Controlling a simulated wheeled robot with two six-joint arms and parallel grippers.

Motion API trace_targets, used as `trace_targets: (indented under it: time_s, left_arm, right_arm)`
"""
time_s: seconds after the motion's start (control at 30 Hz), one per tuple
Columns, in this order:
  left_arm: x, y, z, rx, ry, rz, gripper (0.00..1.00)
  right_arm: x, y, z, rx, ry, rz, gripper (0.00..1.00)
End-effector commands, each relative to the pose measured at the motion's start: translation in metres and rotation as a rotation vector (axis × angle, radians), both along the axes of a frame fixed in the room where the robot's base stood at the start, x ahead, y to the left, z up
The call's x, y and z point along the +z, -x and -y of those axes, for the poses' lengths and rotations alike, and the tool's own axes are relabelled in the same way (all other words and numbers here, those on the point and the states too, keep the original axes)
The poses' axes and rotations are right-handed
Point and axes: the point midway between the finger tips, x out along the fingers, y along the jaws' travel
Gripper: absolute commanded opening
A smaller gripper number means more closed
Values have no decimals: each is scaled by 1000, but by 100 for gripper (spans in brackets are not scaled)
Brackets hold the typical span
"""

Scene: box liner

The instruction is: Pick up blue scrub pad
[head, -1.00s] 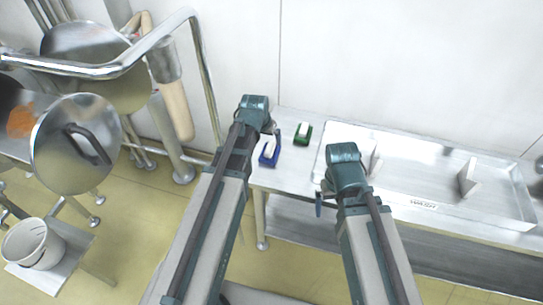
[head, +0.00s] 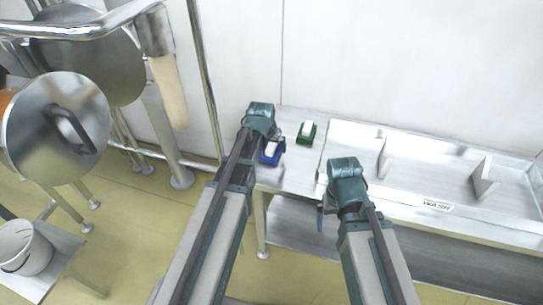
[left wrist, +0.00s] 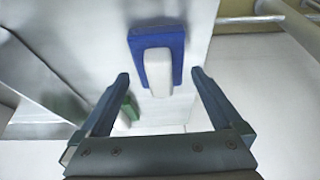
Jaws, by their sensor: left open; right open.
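The blue scrub pad (head: 270,153) with a white grip on top lies on the left end of the metal table. My left gripper (left wrist: 160,76) is open and empty. In the left wrist view the blue scrub pad (left wrist: 175,58) is beyond the fingertips, roughly centred between them, with its white grip facing the camera. In the head view my left arm's end is just behind and left of the pad, and its fingers are mostly hidden. My right gripper (head: 323,201) is at the table's front edge, away from the pad; its fingers are barely visible.
A green pad with a white grip (head: 307,132) lies behind and right of the blue one. A shallow metal tray (head: 432,190) with upright pale pieces fills the table's right side. A metal pipe frame (head: 204,90) and round lid (head: 55,128) stand at left. A wall closes the back.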

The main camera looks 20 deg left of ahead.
Motion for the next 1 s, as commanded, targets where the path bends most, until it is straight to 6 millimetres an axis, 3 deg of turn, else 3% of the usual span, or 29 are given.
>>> trace_targets:
  time_s: [0.03, 0.1, 0.4, 0.87, 1.0]
  left_arm:
    - [-13, -4, 0, 0, 0, 0, 100]
    - [-19, -7, 0, 0, 0, 0, 100]
    - [-20, -8, 0, 0, 0, 0, 100]
    - [-20, -8, 0, 0, 0, 0, 19]
    - [-20, -8, 0, 0, 0, 0, 17]
  right_arm:
    - [-13, 0, 0, 0, 0, 0, 100]
    - [-19, 0, 0, 0, 0, 0, 100]
    - [-20, 0, 0, 0, 0, 0, 100]
    - [-20, 0, 0, 0, 0, 0, 100]
    - [-20, 0, 0, 0, 0, 0, 100]
